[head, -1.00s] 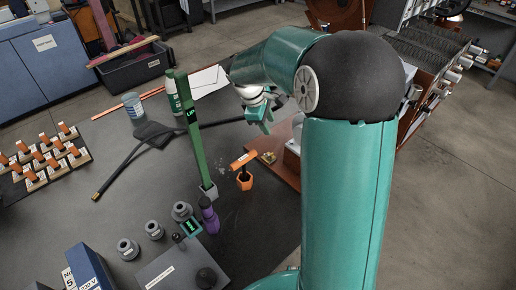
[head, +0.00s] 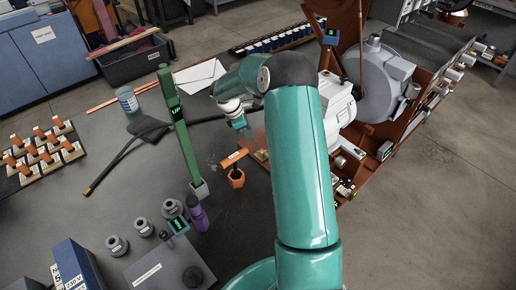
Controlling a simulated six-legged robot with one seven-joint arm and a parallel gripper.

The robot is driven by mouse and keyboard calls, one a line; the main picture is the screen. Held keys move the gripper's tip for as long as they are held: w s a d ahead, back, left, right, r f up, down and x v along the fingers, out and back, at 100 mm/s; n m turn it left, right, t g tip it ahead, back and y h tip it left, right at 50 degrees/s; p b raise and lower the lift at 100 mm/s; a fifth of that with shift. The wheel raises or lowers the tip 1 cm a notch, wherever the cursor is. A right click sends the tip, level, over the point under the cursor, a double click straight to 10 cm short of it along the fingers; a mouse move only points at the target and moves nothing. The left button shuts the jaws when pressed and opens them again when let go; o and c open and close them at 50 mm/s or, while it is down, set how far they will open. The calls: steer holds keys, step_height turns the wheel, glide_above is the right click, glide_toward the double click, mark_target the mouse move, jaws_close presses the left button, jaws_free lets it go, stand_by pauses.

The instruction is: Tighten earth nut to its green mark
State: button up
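My gripper (head: 239,122) hangs at the end of my bent teal arm, above the dark bench mat and left of the machine. Its fingers are small here and partly turned away, so I cannot tell whether they are open; no held object shows. The machine has a pale motor housing (head: 338,108) and a round grey housing (head: 378,85) on a red-brown frame (head: 352,30). Small fittings (head: 347,188) sit low on the frame, partly behind my arm. I cannot make out the earth nut or its green mark. An orange T-handled tool (head: 234,158) stands in an orange hexagonal holder (head: 236,179).
A tall green post marked UP (head: 183,140) stands left of my gripper. Several grey cylinders (head: 144,227), a purple tool (head: 198,216), a grey box (head: 150,272) and a blue box (head: 75,265) stand at the front. Orange-topped blocks (head: 40,147) sit at left.

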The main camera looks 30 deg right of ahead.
mark_target(262, 152)
steer(key=x, duration=1.3)
steer(key=shift+r, duration=0.1)
jaws_close()
